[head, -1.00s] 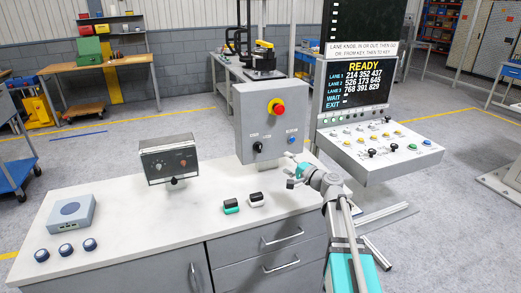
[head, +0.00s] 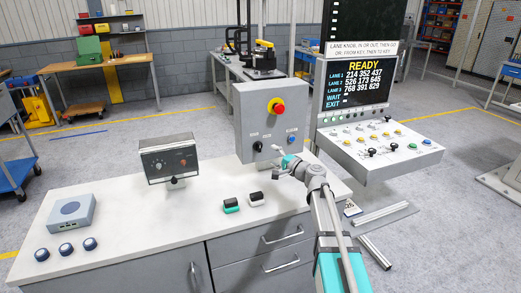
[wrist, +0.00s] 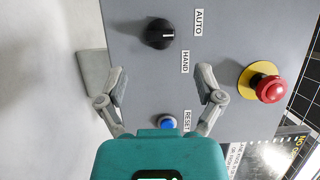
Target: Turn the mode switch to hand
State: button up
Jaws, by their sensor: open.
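The mode switch is a black round knob (head: 257,147) low on the front of the grey control box (head: 245,115). In the wrist view the knob (wrist: 160,34) has a short white mark on its right side, with the AUTO label (wrist: 198,22) and the HAND label (wrist: 185,62) beside it. I cannot tell exactly which label the mark points to. My gripper (head: 278,164) is in front of the box, right of and below the knob. In the wrist view my gripper (wrist: 161,76) is open and empty, its fingers apart, with the knob beyond the tips.
A red emergency stop (wrist: 270,88) on a yellow disc is to the right. A console (head: 375,150) stands right.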

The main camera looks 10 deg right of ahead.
aim_at(260, 148)
jog(key=x, duration=0.7)
jog(key=shift+w+a, duration=0.15)
jog(key=shift+w, duration=0.05)
jog(key=c, duration=1.1)
